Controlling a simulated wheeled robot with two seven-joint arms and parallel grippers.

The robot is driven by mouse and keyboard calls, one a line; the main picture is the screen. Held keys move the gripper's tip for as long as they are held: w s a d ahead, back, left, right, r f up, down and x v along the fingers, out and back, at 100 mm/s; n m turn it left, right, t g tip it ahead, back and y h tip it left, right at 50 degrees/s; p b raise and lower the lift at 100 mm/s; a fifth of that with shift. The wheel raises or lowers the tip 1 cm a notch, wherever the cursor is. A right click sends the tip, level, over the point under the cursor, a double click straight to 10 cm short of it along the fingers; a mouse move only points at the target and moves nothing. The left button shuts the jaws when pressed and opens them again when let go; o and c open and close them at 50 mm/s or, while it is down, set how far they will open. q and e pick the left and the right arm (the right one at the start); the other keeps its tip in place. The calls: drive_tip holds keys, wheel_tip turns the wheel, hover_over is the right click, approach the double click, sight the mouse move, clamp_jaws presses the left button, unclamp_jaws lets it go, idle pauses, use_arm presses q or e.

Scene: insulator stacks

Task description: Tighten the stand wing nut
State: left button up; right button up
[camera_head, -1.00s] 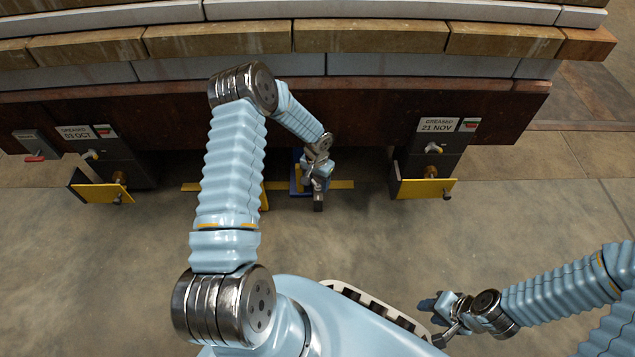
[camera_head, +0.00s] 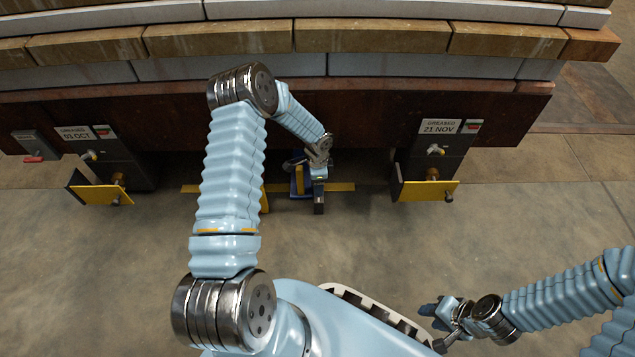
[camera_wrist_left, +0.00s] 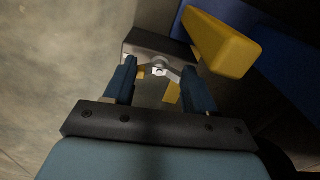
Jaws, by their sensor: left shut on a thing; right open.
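The wing nut (camera_wrist_left: 159,71) is a small pale metal piece with spread wings on a dark block (camera_wrist_left: 150,45) in the left wrist view. My left gripper (camera_wrist_left: 158,84) has its two blue fingers on either side of it, shut on its wings. In the head view my left gripper (camera_head: 319,190) points down in front of the bench, at the blue stand (camera_head: 297,182) with yellow parts. The wing nut cannot be made out there. My right gripper (camera_head: 432,312) is open and empty at lower right, over bare floor.
A yellow bar (camera_wrist_left: 222,42) and a blue surface (camera_wrist_left: 290,55) lie close beside my left fingers. Dark boxes with yellow plates stand at left (camera_head: 103,194) and right (camera_head: 428,190). A yellow floor strip (camera_head: 342,187) runs by the stand. The front floor is clear.

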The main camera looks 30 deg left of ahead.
use_arm(q)
drive_tip(key=shift+m, duration=0.6)
drive_tip(key=o, duration=1)
drive_tip(key=shift+o, duration=0.2)
wheel_tip(320, 180, up, 14)
drive_tip(key=p, duration=0.3)
drive_tip(key=shift+f, duration=0.15)
